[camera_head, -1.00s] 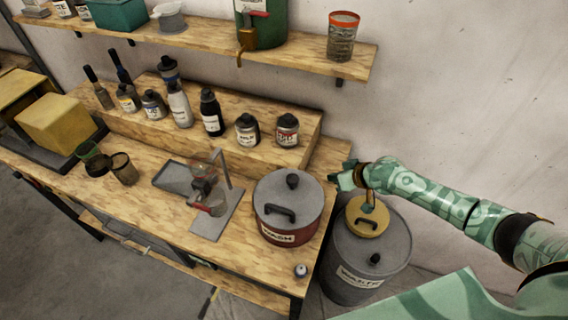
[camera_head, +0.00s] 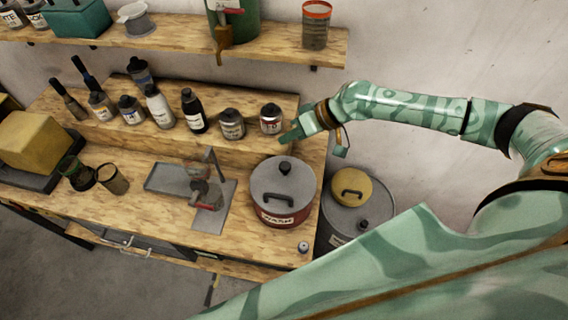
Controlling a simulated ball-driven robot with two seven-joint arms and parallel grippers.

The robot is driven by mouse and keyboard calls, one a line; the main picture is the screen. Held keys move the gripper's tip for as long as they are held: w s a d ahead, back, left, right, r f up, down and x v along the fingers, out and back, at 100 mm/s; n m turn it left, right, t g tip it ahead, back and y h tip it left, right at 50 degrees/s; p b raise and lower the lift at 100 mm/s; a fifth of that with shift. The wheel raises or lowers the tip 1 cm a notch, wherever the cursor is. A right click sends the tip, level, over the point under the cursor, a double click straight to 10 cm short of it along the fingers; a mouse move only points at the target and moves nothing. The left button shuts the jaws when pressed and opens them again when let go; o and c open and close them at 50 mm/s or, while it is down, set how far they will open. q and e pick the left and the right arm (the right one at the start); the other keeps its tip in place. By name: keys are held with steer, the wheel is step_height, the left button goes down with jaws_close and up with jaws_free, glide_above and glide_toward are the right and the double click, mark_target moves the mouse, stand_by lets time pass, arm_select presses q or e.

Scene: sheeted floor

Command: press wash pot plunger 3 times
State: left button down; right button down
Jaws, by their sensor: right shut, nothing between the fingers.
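The wash pot (camera_head: 282,192) is a red pot with a grey lid, a dark side handle and a label reading WASH. It stands near the right end of the wooden bench. Its plunger (camera_head: 285,167) is a dark knob standing up from the middle of the lid. My right gripper (camera_head: 284,140) is shut and empty. It appears above and behind the plunger in the head view, apart from it, close to the small jars. My left gripper is out of view.
A metal stand with a red-handled device (camera_head: 207,191) is left of the pot. Bottles and jars (camera_head: 232,124) line a raised step behind. A grey waste drum (camera_head: 375,214) with a yellow lid stands right of the bench. A small capped item (camera_head: 303,246) sits at the front corner.

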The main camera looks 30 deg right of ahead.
steer(key=b, duration=0.7)
glide_above(285, 165)
steer(key=d, duration=0.1)
steer(key=f, duration=0.6)
steer(key=shift+s+f, duration=0.3)
steer(key=shift+s, duration=0.05)
step_height(285, 165, down, 2)
steer(key=shift+b, duration=0.6)
steer(key=shift+f, duration=0.1)
steer(key=shift+f, duration=0.35)
steer(key=shift+f+b, duration=0.9)
steer(key=shift+f, duration=0.35)
stand_by(1.2)
steer(key=shift+r, duration=0.1)
steer(key=shift+r+p, duration=1.55)
steer(key=shift+p, duration=0.25)
steer(key=shift+r, duration=0.1)
